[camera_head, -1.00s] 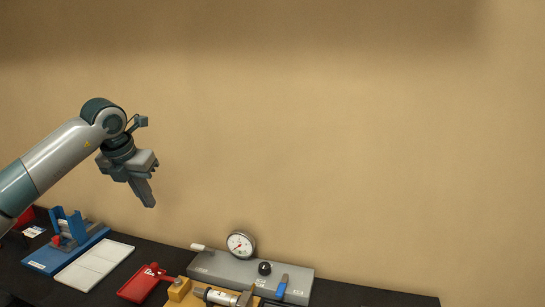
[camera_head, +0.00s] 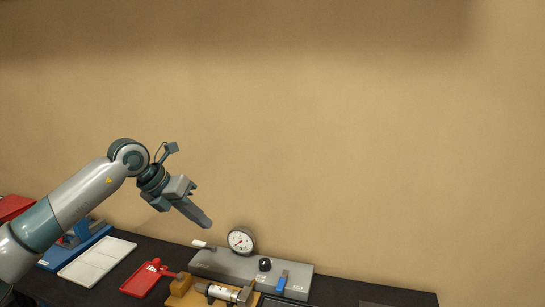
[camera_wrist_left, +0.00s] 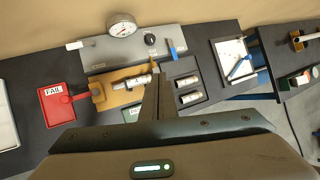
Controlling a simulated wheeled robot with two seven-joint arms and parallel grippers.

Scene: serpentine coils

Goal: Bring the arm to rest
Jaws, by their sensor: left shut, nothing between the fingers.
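My left arm comes in from the left in the head view, with its gripper (camera_head: 204,220) in the air above and behind the black bench (camera_head: 355,290). The gripper points down and to the right, its fingers together with nothing between them. In the left wrist view the closed fingers (camera_wrist_left: 156,97) show in front of the bench fixtures. My right gripper is in neither view.
A grey plate (camera_head: 225,264) carries a dial gauge (camera_head: 240,241), a black knob and a blue lever. A wooden fixture with a metal cylinder, a red FAIL tray (camera_head: 140,281), a white tray (camera_head: 97,263) and a blue fixture stand nearby. The air at right is clear.

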